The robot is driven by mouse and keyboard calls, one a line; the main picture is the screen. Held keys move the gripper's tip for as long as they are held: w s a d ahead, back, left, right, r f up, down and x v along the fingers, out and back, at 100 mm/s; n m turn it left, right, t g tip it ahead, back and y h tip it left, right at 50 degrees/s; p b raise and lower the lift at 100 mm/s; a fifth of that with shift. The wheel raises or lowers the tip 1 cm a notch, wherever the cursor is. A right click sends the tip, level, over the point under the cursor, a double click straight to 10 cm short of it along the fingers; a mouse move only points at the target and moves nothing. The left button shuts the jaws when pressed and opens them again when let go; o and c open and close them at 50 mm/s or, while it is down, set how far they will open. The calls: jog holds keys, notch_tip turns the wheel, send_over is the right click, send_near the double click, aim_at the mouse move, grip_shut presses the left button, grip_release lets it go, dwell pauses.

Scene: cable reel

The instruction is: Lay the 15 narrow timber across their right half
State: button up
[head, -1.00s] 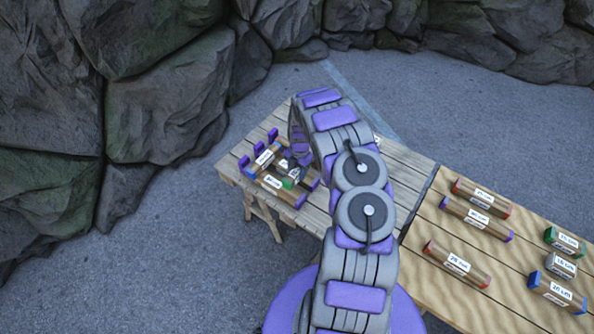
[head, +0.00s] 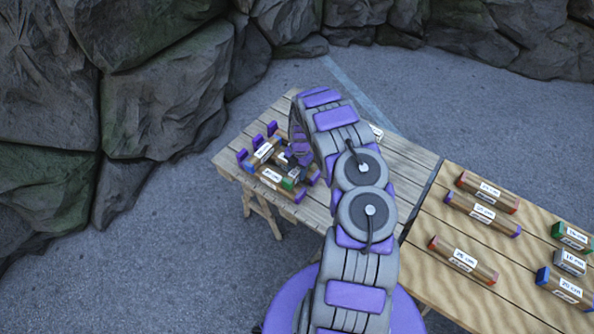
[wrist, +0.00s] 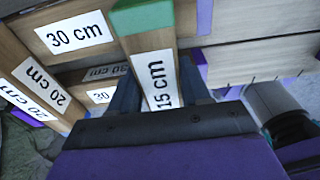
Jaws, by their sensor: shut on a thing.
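My gripper (wrist: 160,90) is shut on the 15 cm timber (wrist: 148,50), a narrow piece with a green end and a white label. In the head view, the timber's green end (head: 288,184) shows at the near right of a timber stack on the left table. In the wrist view, the 15 cm timber passes over a 30 cm timber (wrist: 100,30); I cannot tell whether they touch. 20 cm timbers (wrist: 28,70) lie at the left of that view. In the head view my arm hides part of the stack and most of my gripper.
Purple upright stops (head: 257,141) line the stack's far left side on the grey plank table (head: 400,160). The lighter table (head: 420,250) at right holds several labelled timbers, including a green-ended one (head: 572,236) and a blue-ended one (head: 566,288). Rocks stand behind.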

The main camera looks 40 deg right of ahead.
jog(key=shift+f, duration=0.25)
dwell(0.4)
jog(key=o, duration=1.2)
jog(key=r+p, duration=0.1)
jog(key=r, duration=0.4)
jog(key=d+r+p, duration=0.1)
jog(key=r, duration=0.5)
jog(key=d+r+p, duration=0.1)
jog(key=r+p, duration=0.1)
jog(key=r, duration=0.4)
jog(key=shift+w+r, duration=0.1)
jog(key=shift+w, duration=0.3)
jog(key=s+a+r+m+g+h, duration=0.1)
jog(key=s+a+r+m, duration=0.6)
jog(key=r, duration=0.5)
jog(key=s+a+r+m, duration=0.5)
jog(key=s+a+r, duration=0.3)
jog(key=r, duration=0.4)
jog(key=s+a+r+m, duration=0.1)
jog(key=s+a+m, duration=0.2)
jog(key=s, duration=0.4)
jog(key=s+a+r+m, duration=0.2)
jog(key=s+a, duration=0.3)
jog(key=s, duration=0.3)
jog(key=s+a+r+m, duration=0.2)
jog(key=s+a+m, duration=0.2)
jog(key=s, duration=0.4)
jog(key=shift+a+m, duration=0.4)
jog(key=shift+a, duration=0.2)
